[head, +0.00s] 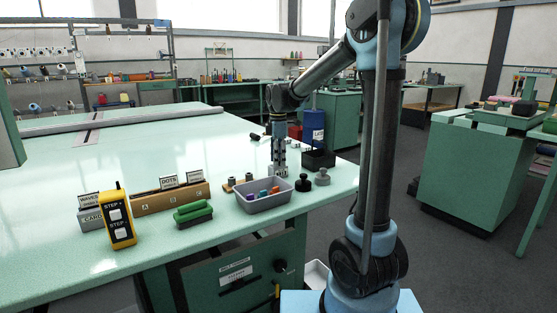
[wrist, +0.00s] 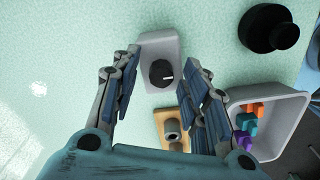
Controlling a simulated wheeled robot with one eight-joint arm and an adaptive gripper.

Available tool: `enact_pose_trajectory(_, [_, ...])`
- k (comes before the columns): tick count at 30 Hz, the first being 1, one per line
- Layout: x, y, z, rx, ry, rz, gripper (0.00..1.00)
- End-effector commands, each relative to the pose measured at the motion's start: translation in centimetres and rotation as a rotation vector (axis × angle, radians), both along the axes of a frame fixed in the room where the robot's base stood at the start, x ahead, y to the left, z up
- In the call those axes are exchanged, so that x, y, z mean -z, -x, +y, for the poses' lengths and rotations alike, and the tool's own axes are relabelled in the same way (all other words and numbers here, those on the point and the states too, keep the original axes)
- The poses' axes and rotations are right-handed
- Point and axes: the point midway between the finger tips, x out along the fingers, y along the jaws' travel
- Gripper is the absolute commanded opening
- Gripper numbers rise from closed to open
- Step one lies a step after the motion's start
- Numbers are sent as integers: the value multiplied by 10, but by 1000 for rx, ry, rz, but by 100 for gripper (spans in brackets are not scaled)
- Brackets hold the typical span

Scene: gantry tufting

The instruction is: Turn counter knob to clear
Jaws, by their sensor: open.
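A round black knob (wrist: 161,74) with a white mark sits on a pale grey housing (wrist: 175,47) on the green table, seen from above in the wrist view. Its white mark points to the right. My gripper (wrist: 160,66) is open above it, one finger on each side of the knob, with gaps between fingers and knob. In the head view my gripper (head: 279,172) points straight down behind the grey tray, and I cannot make out the knob there. I cannot read any lettering on the housing.
A grey tray (head: 246,204) with coloured pieces and a wooden block (wrist: 163,125) with dark pegs stand close to the gripper. Black round-topped weights (head: 322,177) and a black box (head: 319,158) are to the right. A yellow pendant (head: 116,217) stands at the left.

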Motion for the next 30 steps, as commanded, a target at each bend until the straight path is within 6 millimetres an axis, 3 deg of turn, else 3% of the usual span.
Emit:
enact_pose_trajectory(7, [0, 0, 0, 0, 0, 0, 39])
enact_pose_trajectory(12, [0, 0, 0, 0, 0, 0, 0])
enact_pose_trajectory(23, [0, -1, 0, 22, 0, -2, 0])
enact_pose_trajectory(30, [0, -2, 0, 132, 0, -3, 0])
